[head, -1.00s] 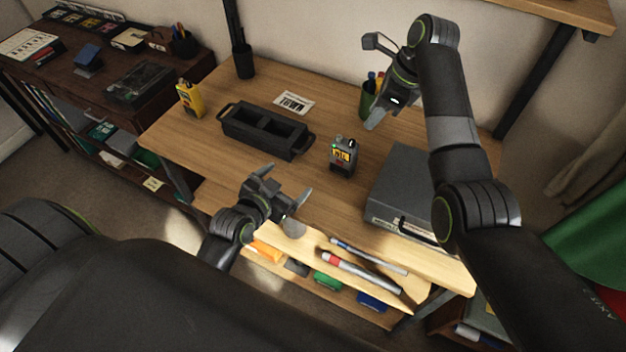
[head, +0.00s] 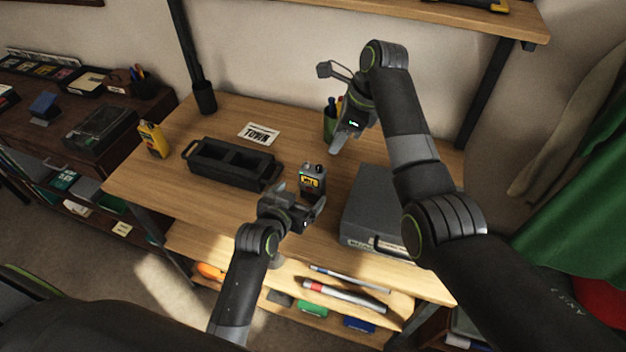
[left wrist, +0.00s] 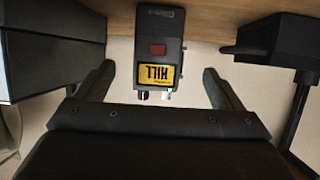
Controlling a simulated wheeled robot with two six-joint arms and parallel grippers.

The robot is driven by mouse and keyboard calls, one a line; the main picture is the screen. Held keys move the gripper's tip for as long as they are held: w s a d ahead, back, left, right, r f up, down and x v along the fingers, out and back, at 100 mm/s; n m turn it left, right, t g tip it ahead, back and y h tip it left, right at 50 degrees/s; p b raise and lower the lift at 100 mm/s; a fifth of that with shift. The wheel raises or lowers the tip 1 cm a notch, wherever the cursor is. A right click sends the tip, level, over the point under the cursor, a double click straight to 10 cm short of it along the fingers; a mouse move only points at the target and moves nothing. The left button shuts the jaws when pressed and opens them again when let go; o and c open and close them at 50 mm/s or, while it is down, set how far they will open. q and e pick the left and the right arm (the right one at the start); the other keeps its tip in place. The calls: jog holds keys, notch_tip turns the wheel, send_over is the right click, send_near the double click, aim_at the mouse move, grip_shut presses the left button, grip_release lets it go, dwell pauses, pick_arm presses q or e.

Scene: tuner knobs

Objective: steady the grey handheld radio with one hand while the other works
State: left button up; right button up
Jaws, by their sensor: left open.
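The grey handheld radio (head: 312,181) stands upright on the desk between the black tray and the grey case, two small knobs on its top. In the left wrist view the radio (left wrist: 160,40) appears upside down, with a yellow "HILL" label, a red button and its knobs at the lower end. My left gripper (head: 300,203) is open just in front of the radio. In the left wrist view its fingers (left wrist: 158,88) stand apart, one to each side of the radio, with gaps. My right gripper (head: 331,108) is open and empty, raised behind the radio near the pen cup.
A black two-compartment tray (head: 213,150) is left of the radio, a grey case (head: 372,203) right. A yellow handheld radio (head: 152,140), a "TOWN" card (head: 258,133) and a green pen cup (head: 329,122) are farther out. Pens lie on the lower shelf (head: 225,250).

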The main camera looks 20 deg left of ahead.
pick_arm(q)
jog(key=x, duration=1)
jog(key=shift+s, duration=0.1)
jog(key=c, duration=1.3)
jog(key=shift+o, duration=0.2)
pick_arm(e)
jog(key=y, duration=0.5)
send_near(321, 166)
jog(key=shift+g, duration=0.4)
jog(key=x, duration=0.8)
jog(key=shift+w, duration=0.25)
grip_shut()
